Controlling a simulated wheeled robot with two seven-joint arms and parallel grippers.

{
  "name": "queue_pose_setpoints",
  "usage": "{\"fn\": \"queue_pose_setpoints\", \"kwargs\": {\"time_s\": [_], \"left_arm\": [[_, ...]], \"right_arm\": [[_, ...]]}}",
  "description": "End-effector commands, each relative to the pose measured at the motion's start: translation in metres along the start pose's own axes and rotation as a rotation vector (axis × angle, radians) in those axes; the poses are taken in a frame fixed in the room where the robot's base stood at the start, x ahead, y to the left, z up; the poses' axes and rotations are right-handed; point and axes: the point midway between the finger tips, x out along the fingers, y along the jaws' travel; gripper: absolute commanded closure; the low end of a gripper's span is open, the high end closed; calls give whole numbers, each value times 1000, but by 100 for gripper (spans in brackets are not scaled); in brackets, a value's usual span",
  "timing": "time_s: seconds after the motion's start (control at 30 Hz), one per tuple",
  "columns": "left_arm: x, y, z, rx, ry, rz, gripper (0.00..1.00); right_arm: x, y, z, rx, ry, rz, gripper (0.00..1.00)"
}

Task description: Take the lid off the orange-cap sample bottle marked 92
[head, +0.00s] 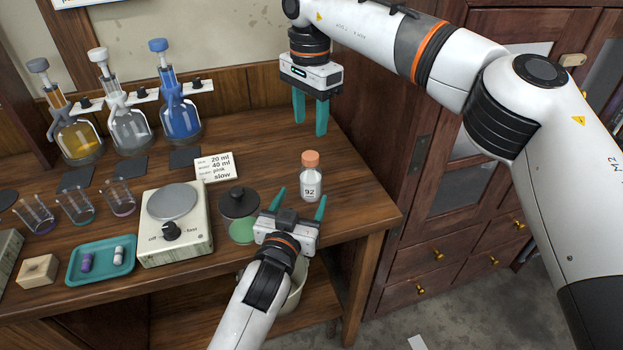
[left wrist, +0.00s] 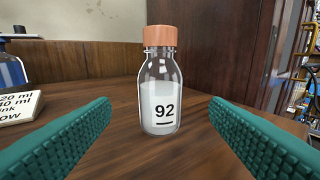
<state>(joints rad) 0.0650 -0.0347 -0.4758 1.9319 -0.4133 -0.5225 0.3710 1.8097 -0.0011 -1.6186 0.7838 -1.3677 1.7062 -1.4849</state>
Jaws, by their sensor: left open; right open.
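The sample bottle (head: 310,184) marked 92 stands upright on the wooden bench near its right end. It is clear, with pale contents, and its orange cap (head: 311,158) is on. In the left wrist view the bottle (left wrist: 160,100) stands ahead, between the two fingers but beyond their tips, with the orange cap (left wrist: 160,36) at the top. My left gripper (head: 300,200) is open and empty, low in front of the bottle and not touching it. My right gripper (head: 309,117) is open and empty, pointing down above the back of the bench, behind the bottle.
A dark-lidded jar with green contents (head: 241,230) stands just left of my left gripper. A stirrer plate (head: 176,235), a teal tray (head: 78,270) and a note card (head: 215,167) lie further left. Several flasks stand at the back. The bench's right edge is near the bottle.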

Motion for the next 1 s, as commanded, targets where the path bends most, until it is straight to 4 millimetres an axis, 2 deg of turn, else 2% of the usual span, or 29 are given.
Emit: {"fn": "queue_pose_setpoints", "kwargs": {"time_s": [0.2,0.43,0.6,0.9,1.0], "left_arm": [[45,0,1,1,0,0,30],[79,0,0,0,0,0,30],[90,0,0,-1,1,0,30],[92,0,0,-1,0,0,30],[92,0,0,-1,1,0,45]], "right_arm": [[0,0,0,0,0,0,52],[0,0,0,0,0,0,52],[0,0,0,0,0,0,52],[0,0,0,0,0,0,52],[0,0,0,0,0,0,52]]}}
